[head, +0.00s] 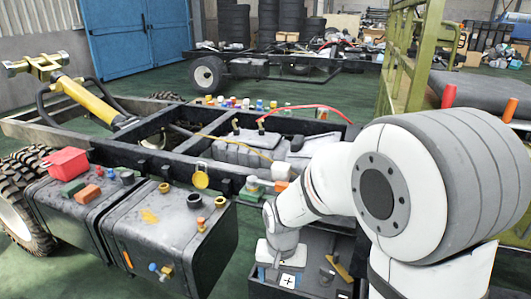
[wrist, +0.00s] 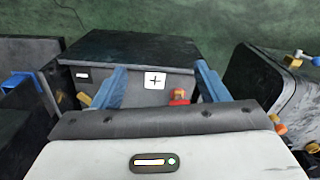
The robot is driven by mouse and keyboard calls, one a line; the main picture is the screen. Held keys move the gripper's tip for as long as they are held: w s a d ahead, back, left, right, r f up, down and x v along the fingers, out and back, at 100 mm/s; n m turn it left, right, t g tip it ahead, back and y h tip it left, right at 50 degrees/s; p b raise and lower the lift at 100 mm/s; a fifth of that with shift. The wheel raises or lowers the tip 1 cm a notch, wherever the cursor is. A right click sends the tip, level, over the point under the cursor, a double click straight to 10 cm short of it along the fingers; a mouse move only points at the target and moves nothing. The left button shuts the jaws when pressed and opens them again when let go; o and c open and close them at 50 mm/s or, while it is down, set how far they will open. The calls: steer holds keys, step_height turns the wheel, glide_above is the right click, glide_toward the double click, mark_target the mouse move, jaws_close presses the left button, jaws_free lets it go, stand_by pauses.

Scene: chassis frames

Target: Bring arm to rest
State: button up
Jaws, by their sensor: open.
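My white arm (head: 310,190) reaches from the right of the head view, bent down toward a dark open-topped box (head: 330,255) beside the chassis. In the wrist view my gripper (wrist: 160,82) has two blue fingers spread wide apart, with nothing held between them. Beyond the fingers is a dark box (wrist: 130,50) with a white label bearing a black plus (wrist: 155,82). A small red-orange item (wrist: 179,97) shows beside the right finger. In the head view the fingertips are mostly hidden by the wrist.
Black tanks (head: 150,225) with small loose parts on top stand left of the arm. The chassis frame (head: 160,165) runs behind, with a red hose (head: 300,108). A green railing (head: 405,60) rises at the right. Green floor (head: 60,270) is open at lower left.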

steer(key=s+d+r+p, duration=0.3)
steer(key=s+r, duration=0.1)
steer(key=r, duration=0.3)
steer(key=s+d+r+n+t+p, duration=0.1)
steer(key=s+d+r+p, duration=0.3)
steer(key=r, duration=0.4)
steer(key=s+d+r+t+p, duration=0.1)
steer(key=s+d+r+p, duration=0.2)
steer(key=r, duration=0.5)
steer(key=shift+s+d+r+n+p, duration=0.2)
steer(key=shift+s+d+n+p, duration=0.25)
steer(key=shift+d, duration=0.3)
steer(key=shift+w, duration=0.1)
